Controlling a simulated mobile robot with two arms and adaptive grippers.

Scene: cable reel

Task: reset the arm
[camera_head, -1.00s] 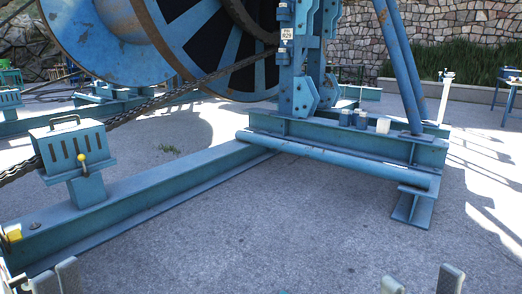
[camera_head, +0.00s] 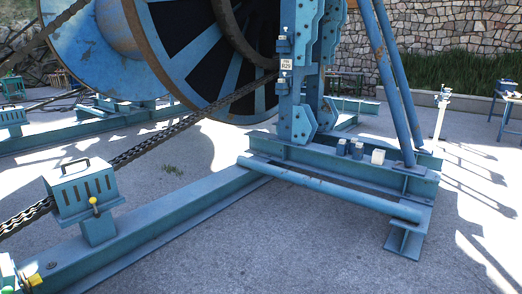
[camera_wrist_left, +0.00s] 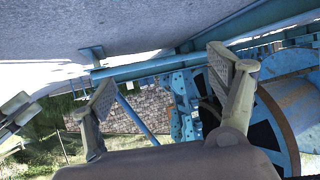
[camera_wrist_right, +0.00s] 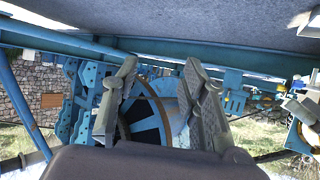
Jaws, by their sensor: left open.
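My left gripper (camera_wrist_left: 162,68) shows in the left wrist view with its two fingers wide apart and nothing between them. My right gripper (camera_wrist_right: 160,65) shows in the right wrist view, its fingers apart by a narrower gap, also empty. Both wrist views show the scene upside down, with the reel behind the fingers. Neither gripper shows in the head view. There, a blue slotted box (camera_head: 82,190) with a black top handle stands on a long beam, with a yellow-tipped lever (camera_head: 94,203) on its near side.
A large blue cable reel (camera_head: 205,55) stands behind on a blue steel frame (camera_head: 345,165). A chain (camera_head: 165,133) runs from the reel to the box. The long beam (camera_head: 165,220) crosses the floor. Open paving (camera_head: 290,245) lies in front of the frame. A stone wall closes the back.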

